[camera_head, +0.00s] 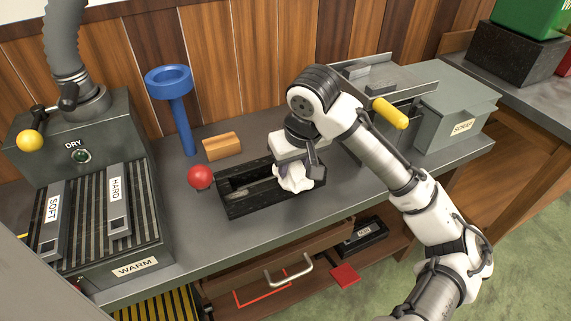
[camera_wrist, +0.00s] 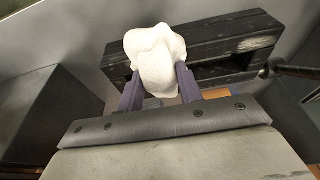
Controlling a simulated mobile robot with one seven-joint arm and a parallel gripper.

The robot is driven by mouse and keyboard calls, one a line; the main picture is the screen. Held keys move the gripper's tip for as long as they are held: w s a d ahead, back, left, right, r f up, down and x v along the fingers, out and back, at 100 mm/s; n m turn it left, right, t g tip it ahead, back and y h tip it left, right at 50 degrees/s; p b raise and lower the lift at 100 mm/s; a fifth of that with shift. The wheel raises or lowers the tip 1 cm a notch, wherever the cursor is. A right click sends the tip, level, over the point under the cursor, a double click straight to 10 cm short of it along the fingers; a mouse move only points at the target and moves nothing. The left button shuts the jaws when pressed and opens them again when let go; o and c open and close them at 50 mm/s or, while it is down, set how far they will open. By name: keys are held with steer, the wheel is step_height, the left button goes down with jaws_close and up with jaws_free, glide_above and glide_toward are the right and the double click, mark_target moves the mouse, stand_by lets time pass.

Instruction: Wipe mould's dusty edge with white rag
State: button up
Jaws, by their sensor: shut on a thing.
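The mould (camera_head: 222,206) is a dark, oblong block with a long recess, lying on the grey bench in the head view. It also shows across the top of the wrist view (camera_wrist: 215,38), with pale dusty marks along its edge and recess. My gripper (camera_head: 293,172) is over the mould's right end, shut on the white rag (camera_head: 296,182). In the wrist view the crumpled rag (camera_wrist: 158,55) bulges between the fingers of my gripper (camera_wrist: 160,85) and covers part of the mould. Whether the rag touches the mould is hard to tell.
A red ball (camera_head: 200,177) on a dark rod adjoins the mould's left end. A wooden block (camera_head: 221,146) and blue stand (camera_head: 180,112) are behind it. The WARM unit (camera_head: 140,235) stands left; the SCRAP box (camera_head: 455,115) stands right. An open drawer (camera_head: 290,258) is below.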

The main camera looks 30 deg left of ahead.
steer(key=shift+w+d+r+p, duration=0.1)
steer(key=shift+w+d+p, duration=0.05)
steer(key=shift+w+d, duration=0.55)
steer(key=shift+w+d+p, duration=0.15)
steer(key=shift+w+d, duration=0.3)
steer(key=shift+w, duration=0.35)
step_height(320, 180, up, 6)
steer(key=p, duration=0.6)
steer(key=shift+p, duration=0.3)
step_height(320, 180, up, 3)
steer(key=p, duration=0.3)
steer(key=shift+p, duration=0.35)
steer(key=shift+d+f+b, duration=0.15)
steer(key=shift+f+b, duration=2.05)
steer(key=shift+f, duration=1.45)
steer(key=shift+s+f+b, duration=0.1)
steer(key=shift+f+b, duration=0.55)
steer(key=shift+f, duration=0.35)
